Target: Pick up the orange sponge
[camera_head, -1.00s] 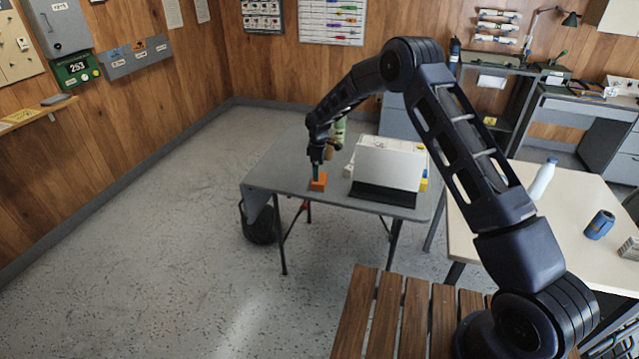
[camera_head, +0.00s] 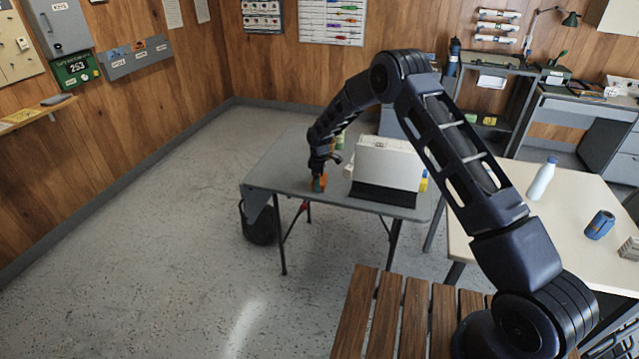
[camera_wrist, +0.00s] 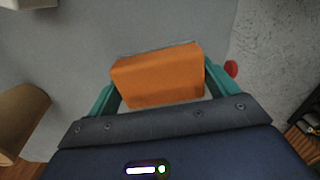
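The orange sponge (camera_wrist: 158,76) is a block on the grey folding table, near its front left edge. In the wrist view it lies between the two green fingers of my gripper (camera_wrist: 157,92). The fingers are spread about as wide as the sponge, one at each side; a small gap seems to show near the left finger, and contact is not clear. In the head view my gripper (camera_head: 320,180) is down at the sponge (camera_head: 319,185) and hides most of it.
A white box-like case (camera_head: 388,163) with a black front stands right of the sponge on the grey table (camera_head: 275,165). Green and brown items stand behind my gripper. A pale table (camera_head: 560,225) with a white bottle (camera_head: 542,178) and blue can (camera_head: 599,225) is at right.

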